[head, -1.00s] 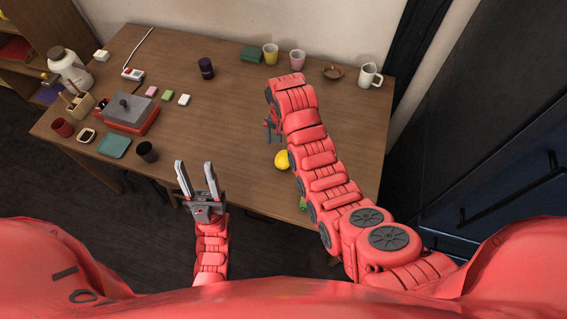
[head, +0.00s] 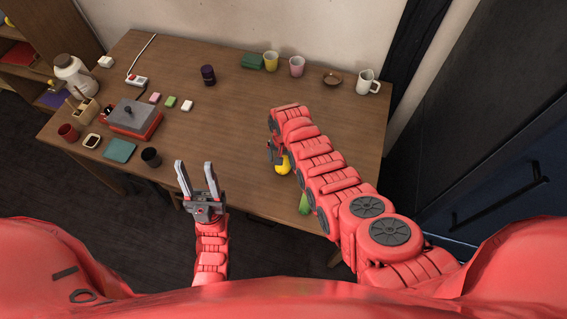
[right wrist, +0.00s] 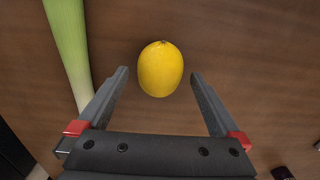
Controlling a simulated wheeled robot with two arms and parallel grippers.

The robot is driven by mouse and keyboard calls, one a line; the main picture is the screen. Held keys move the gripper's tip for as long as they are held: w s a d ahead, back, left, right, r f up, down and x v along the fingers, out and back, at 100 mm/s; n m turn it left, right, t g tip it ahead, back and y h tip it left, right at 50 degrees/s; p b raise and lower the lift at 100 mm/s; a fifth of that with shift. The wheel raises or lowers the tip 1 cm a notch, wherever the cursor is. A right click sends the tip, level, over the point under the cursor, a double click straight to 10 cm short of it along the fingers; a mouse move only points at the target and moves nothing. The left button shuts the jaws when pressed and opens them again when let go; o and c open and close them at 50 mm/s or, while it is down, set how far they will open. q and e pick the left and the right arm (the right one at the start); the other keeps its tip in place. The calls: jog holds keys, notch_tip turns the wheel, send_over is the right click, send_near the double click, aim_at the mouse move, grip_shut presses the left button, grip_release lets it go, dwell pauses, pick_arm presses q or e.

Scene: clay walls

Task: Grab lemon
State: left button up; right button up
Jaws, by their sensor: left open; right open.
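The yellow lemon (right wrist: 161,69) lies on the wooden table, just beyond and between the open fingertips of my right gripper (right wrist: 158,80) in the right wrist view. The fingers do not touch it. In the head view the lemon (head: 283,165) is partly hidden by my right arm. My right gripper (head: 273,152) shows only in part there, right beside the lemon. My left gripper (head: 194,178) is open and empty in front of the table's near edge.
A green and white leek-like vegetable (right wrist: 70,45) lies left of the lemon; its green part (head: 304,204) shows beside my right arm. Cups line the table's back. The table's middle is clear.

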jog(key=shift+f, duration=0.7)
jog(key=c, duration=1.4)
jog(key=shift+r, duration=0.15)
jog(key=shift+c, duration=0.2)
